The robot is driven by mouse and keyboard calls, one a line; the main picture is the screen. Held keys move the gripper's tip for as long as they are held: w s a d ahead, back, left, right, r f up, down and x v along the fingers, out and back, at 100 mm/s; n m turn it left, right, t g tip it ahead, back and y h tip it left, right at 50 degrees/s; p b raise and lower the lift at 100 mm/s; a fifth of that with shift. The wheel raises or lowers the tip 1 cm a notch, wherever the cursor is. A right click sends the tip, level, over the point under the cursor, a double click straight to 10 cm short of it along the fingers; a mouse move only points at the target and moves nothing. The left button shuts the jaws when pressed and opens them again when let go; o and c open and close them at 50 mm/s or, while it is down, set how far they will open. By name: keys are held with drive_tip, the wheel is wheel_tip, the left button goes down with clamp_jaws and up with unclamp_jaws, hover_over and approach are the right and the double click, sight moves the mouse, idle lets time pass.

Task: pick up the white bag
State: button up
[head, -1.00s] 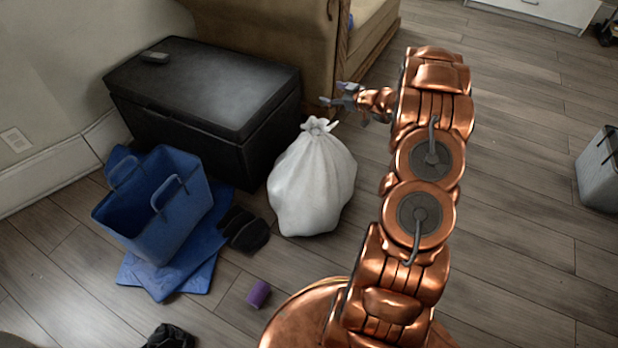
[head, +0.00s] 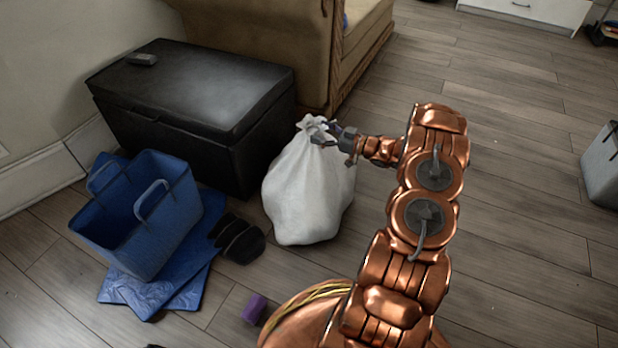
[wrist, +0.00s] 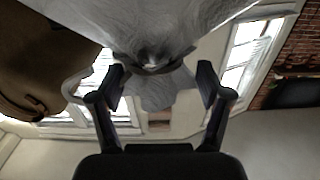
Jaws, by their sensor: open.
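The white bag (head: 307,195) stands upright on the floor in the head view, its neck gathered and tied at the top. In the wrist view the bag's body (wrist: 150,22) fills the top of the picture. Its tied neck and flared end lie between my fingers. My gripper (head: 328,137) is at the bag's neck from the right in the head view. In the wrist view my gripper (wrist: 160,88) is open, with one finger on each side of the neck and visible gaps to both.
A black chest (head: 190,100) stands behind the bag. A blue basket (head: 150,225) on blue mats, dark footwear (head: 238,240) and a purple object (head: 254,308) lie left and front. A tan sofa (head: 290,50) is behind. Floor at right is mostly clear, with a grey bin (head: 603,165).

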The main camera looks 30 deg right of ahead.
sight(315, 129)
drive_tip(key=shift+r+b+x, duration=0.2)
drive_tip(key=shift+b+x, duration=0.85)
drive_tip(key=shift+x, duration=1.2)
clamp_jaws()
